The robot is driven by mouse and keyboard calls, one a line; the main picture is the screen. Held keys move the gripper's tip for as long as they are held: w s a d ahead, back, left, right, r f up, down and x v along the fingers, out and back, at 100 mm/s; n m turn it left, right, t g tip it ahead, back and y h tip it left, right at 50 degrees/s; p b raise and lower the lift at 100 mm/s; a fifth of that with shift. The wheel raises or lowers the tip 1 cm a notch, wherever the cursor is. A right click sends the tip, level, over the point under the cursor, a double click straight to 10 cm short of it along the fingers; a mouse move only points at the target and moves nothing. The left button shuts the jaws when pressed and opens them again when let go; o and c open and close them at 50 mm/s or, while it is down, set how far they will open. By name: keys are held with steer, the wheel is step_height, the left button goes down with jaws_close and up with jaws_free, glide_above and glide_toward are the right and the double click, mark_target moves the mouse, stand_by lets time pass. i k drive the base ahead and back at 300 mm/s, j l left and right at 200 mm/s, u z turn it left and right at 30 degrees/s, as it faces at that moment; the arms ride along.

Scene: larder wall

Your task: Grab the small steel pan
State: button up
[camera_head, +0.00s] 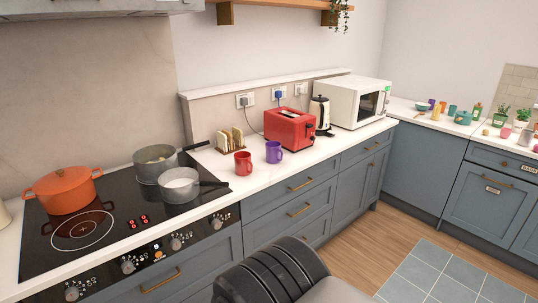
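Two steel pans stand on the black hob. The smaller, nearer one (179,188) is on the hob's front right part, with pale contents inside and its dark handle pointing right towards the worktop. The slightly larger steel pan (152,168) stands just behind it to the left, its handle pointing right and back. The two look very close together; I cannot tell whether they touch. My gripper is not in view; only a dark ridged part and a grey part of my own arm show at the bottom centre.
An orange lidded pot (65,192) stands on the hob (120,240) at left. On the worktop are a red mug (243,164), a purple mug (274,152), a toast rack (231,140), a red toaster (290,129), a kettle (319,114) and a microwave (357,101). The floor at right is clear.

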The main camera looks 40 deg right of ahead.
mark_target(178, 185)
steer(key=i+l, duration=0.25)
steer(key=i, duration=0.15)
steer(key=i+l, duration=0.25)
steer(key=i, duration=0.15)
steer(key=z, duration=0.05)
